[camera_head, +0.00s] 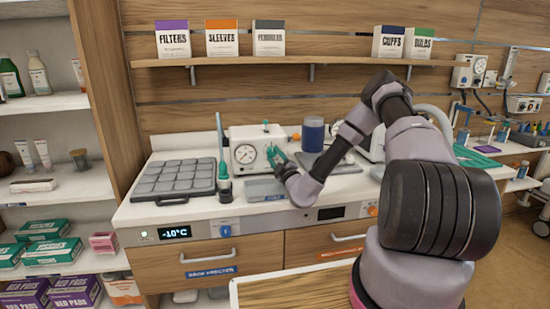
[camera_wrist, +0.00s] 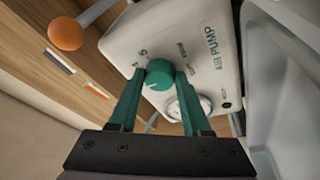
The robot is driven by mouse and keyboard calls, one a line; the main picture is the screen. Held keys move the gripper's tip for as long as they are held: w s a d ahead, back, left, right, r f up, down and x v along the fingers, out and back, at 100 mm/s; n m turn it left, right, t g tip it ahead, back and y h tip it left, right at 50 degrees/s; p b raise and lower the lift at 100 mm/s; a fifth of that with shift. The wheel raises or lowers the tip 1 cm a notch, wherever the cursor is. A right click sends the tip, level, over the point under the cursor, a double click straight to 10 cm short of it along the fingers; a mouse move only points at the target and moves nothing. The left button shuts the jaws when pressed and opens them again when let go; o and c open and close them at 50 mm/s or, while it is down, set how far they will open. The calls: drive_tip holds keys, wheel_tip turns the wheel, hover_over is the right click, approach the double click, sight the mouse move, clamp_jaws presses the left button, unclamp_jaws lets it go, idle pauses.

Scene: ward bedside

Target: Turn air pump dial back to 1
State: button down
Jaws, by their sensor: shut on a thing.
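The air pump (camera_head: 237,137) is a white box on the counter, with a round gauge and a green lever on top in the head view. In the wrist view, the air pump (camera_wrist: 222,22) shows tilted, with green lettering. Its round green dial (camera_wrist: 158,80) has a small pale mark near its lower-left edge.
A blue jar (camera_head: 313,134) stands to the right. A shelf (camera_head: 290,61) with boxes is above. In the wrist view an orange knob (camera_wrist: 66,33) is at upper left.

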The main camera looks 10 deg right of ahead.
drive_tip(key=shift+n, duration=0.4)
drive_tip(key=n+g+y, duration=0.1)
drive_tip(key=n, duration=0.3)
drive_tip(key=shift+d+r, duration=0.1)
drive_tip(key=shift+r, duration=0.05)
drive_tip(key=n+g, duration=0.1)
drive_tip(key=n, duration=0.3)
drive_tip(key=shift+r, duration=0.2)
drive_tip(key=n, duration=0.2)
drive_tip(key=n+g, duration=0.1)
drive_tip(key=n, duration=0.1)
drive_tip(key=shift+r+g+h, duration=0.2)
drive_tip(key=shift+g+h, duration=0.1)
drive_tip(key=shift+n+g+h, duration=0.4)
drive_tip(key=shift+n, duration=1)
drive_tip(key=shift+c, duration=1.8)
unclamp_jaws()
drive_tip(key=shift+r, duration=0.1)
